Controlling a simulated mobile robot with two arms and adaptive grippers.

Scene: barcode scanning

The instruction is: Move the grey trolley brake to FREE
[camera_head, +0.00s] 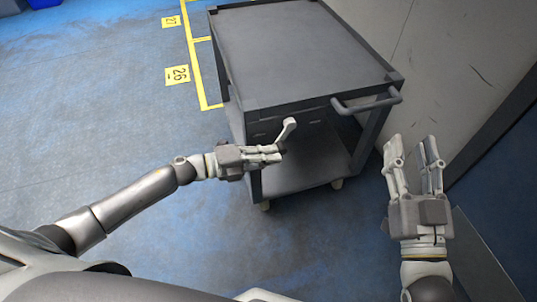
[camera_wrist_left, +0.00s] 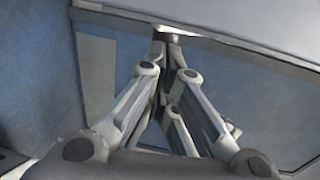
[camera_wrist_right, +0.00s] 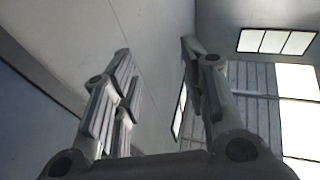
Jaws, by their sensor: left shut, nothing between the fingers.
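The grey trolley (camera_head: 310,45) stands ahead, its front facing me. A pale brake lever (camera_head: 289,129) sticks out from its front panel, slanting up to the right. No FREE mark is readable. My left gripper (camera_head: 281,153) is shut and empty, its tips close by the lower end of the lever. I cannot tell whether they touch it. In the left wrist view the closed fingers (camera_wrist_left: 165,75) point at the trolley, just below a dark rounded part under its edge. My right gripper (camera_head: 412,145) is open, pointing up to the right of the trolley; its spread fingers (camera_wrist_right: 158,75) show empty.
A push handle (camera_head: 368,105) juts from the trolley's front right corner. A pale wall (camera_head: 465,60) rises close on the right, behind my right gripper. Blue floor with yellow lines and a 26 marker (camera_head: 177,74) lies open on the left.

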